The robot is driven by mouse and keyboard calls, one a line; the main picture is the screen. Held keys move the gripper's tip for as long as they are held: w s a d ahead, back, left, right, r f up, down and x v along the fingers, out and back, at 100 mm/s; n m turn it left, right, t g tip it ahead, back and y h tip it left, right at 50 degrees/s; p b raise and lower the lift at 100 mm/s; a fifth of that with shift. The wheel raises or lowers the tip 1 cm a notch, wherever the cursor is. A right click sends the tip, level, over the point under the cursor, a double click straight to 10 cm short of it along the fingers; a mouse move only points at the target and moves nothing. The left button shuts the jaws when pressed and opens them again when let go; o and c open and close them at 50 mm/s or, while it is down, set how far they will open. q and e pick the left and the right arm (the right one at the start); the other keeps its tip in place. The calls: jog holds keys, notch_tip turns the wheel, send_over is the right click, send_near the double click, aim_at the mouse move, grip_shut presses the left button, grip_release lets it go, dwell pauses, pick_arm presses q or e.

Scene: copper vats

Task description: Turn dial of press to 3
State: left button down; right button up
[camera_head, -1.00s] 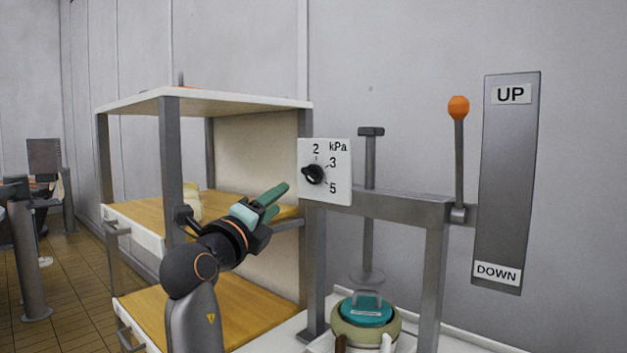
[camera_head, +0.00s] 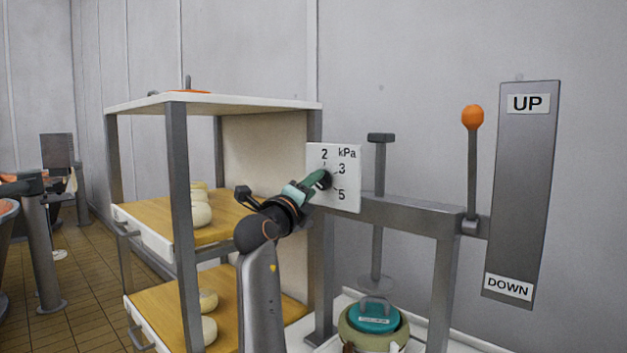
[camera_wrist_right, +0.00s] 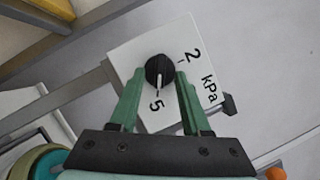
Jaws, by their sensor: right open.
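The press dial (camera_head: 326,180) is a black knob on a white plate (camera_head: 350,195) marked 2, 3, 5 and kPa. It also shows in the right wrist view (camera_wrist_right: 159,70), where its white pointer line points toward the 5. The 3 is hidden there behind a finger. My right gripper (camera_head: 318,178) has reached the dial, its green fingers partly covering it. In the right wrist view the gripper (camera_wrist_right: 160,82) is open, with one finger on each side of the knob. Whether the fingers touch it I cannot tell. My left gripper is not in view.
The press frame (camera_head: 405,213) carries an orange-knobbed lever (camera_head: 472,118) beside an UP/DOWN panel (camera_head: 520,190). A teal-lidded round mould (camera_head: 374,318) stands below the press plunger. A shelf (camera_head: 215,103) with pale round cheeses stands left, close to my right arm.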

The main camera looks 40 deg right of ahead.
jog(key=shift+w+d, duration=0.2)
jog(key=shift+d, duration=0.25)
grip_shut()
dwell(0.4)
